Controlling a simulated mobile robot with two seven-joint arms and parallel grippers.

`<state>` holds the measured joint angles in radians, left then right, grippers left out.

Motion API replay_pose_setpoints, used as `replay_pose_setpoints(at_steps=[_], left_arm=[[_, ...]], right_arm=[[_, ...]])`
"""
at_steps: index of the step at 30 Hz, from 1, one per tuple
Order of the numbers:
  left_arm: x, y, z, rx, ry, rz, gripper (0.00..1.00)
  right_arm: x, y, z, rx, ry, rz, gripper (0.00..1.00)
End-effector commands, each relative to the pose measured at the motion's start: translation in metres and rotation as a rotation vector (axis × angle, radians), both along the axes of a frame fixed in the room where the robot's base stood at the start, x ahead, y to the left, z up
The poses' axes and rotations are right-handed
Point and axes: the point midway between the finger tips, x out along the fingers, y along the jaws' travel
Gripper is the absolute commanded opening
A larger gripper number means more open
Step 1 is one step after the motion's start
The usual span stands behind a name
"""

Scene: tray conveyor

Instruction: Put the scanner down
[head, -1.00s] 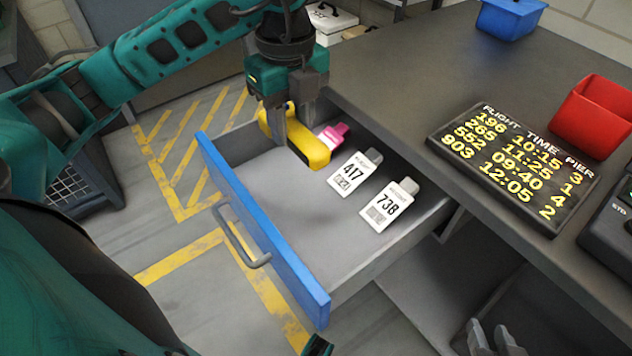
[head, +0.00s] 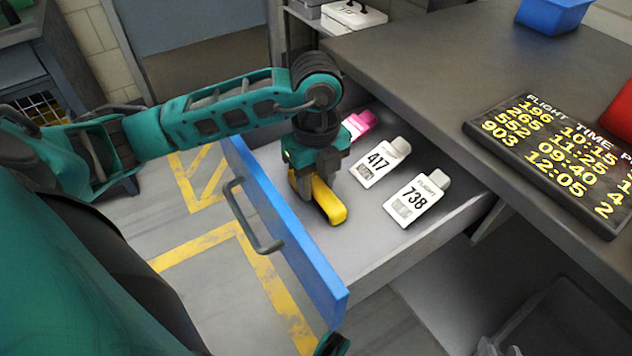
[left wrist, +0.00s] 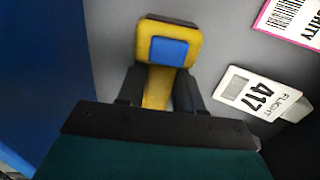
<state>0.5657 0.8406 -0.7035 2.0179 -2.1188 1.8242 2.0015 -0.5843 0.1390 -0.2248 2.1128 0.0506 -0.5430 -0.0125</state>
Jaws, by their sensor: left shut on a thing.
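The scanner (head: 332,206) is a yellow body, with a blue face (left wrist: 169,51) showing in the left wrist view. My left gripper (head: 315,192) is shut on the scanner and points down inside the open drawer (head: 362,256). The scanner is low over the drawer's grey floor, on the side near the blue front; I cannot tell whether it touches the floor. The gripper covers part of it.
White tags 417 (head: 380,162) and 738 (head: 416,202) and a pink-edged tag (head: 356,124) lie along the drawer's inner side. The blue front panel (head: 285,235) stands up beside my gripper. A flight board (head: 550,160) lies on the counter. Drawer floor nearer the camera is clear.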

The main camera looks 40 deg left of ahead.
Motion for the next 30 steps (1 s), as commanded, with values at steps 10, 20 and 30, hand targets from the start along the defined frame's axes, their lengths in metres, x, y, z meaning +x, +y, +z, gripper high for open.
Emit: replay_pose_setpoints(at_steps=[10,20,30], left_arm=[[0.001,0.000,-0.004,0.000,-0.002,0.000,0.00],[0.000,0.000,-0.004,0.001,-0.001,0.000,0.61],[0.001,0.000,0.009,0.001,-0.004,0.000,0.61]], right_arm=[[0.003,0.002,0.005,0.005,-0.017,0.003,0.38],[0.003,0.001,0.005,0.002,-0.014,0.005,0.38],[0.002,0.001,0.008,0.000,-0.012,0.004,0.38]])
